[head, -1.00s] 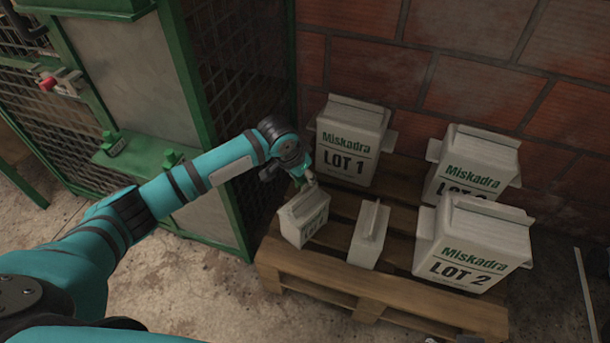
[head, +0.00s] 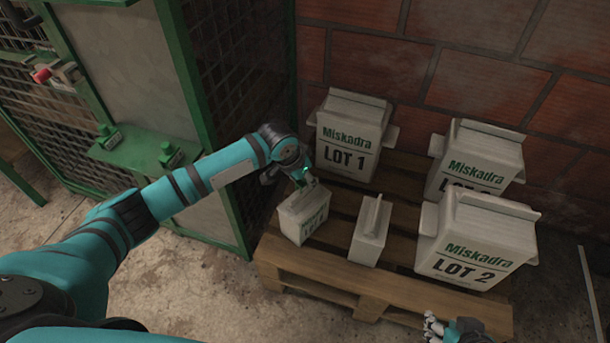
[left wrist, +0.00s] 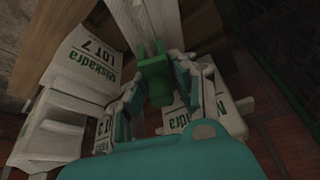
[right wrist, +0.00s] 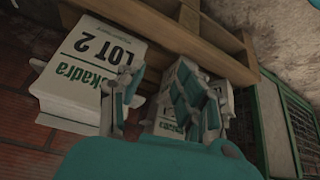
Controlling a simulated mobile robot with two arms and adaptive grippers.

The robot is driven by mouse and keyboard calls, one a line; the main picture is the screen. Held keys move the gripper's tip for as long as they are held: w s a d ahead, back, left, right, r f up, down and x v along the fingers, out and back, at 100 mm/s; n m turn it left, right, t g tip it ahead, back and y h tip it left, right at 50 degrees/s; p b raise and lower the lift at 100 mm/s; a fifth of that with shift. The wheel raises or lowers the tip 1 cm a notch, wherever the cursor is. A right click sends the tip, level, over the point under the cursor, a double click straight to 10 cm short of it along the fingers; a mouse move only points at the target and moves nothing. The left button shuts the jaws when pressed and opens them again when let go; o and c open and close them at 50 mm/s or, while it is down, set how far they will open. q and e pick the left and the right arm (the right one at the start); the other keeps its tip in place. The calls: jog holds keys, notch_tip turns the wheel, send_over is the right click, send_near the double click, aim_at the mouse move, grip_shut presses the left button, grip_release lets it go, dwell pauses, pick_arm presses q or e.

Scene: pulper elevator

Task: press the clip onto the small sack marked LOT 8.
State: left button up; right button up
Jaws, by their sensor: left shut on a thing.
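My left gripper (head: 304,180) is shut on a green clip (left wrist: 157,82), whose prongs point at a small white sack (left wrist: 155,20). In the head view this small sack (head: 302,216) stands at the pallet's front left, right under the gripper. Its label is too small to read surely. I cannot tell whether the clip touches the sack's top. A second small sack (head: 370,232), seen nearly edge-on, stands to its right. My right gripper (head: 436,327) is at the bottom edge of the head view; in the right wrist view its fingers (right wrist: 158,95) are apart and empty.
The wooden pallet (head: 310,277) also bears large sacks: LOT 1 (head: 350,140) behind, LOT 2 (head: 475,245) at the right, and another (head: 475,165) behind that. A brick wall (head: 460,60) closes the back. A green mesh cage (head: 235,100) stands at the left.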

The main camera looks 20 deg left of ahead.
jog(key=shift+s+d+f+g, duration=0.1)
jog(key=shift+s+d+g, duration=0.1)
jog(key=shift+s+g, duration=0.35)
dwell(0.4)
pick_arm(q)
jog(key=shift+p, duration=0.45)
pick_arm(e)
jog(key=s, duration=0.1)
jog(key=s+g, duration=0.1)
jog(key=shift+s+d+f, duration=0.3)
pick_arm(q)
jog(key=shift+s, duration=0.1)
pick_arm(e)
jog(key=shift+s+d+g+h, duration=0.25)
jog(key=shift+s+g+h, duration=0.1)
jog(key=shift+s, duration=0.35)
pick_arm(q)
jog(key=shift+p, duration=0.4)
pick_arm(e)
jog(key=shift+r, duration=0.2)
pick_arm(q)
jog(key=shift+p, duration=0.35)
pick_arm(e)
jog(key=shift+r, duration=0.3)
pick_arm(q)
jog(key=shift+f, duration=0.1)
jog(key=shift+f, duration=1.4)
dwell(0.5)
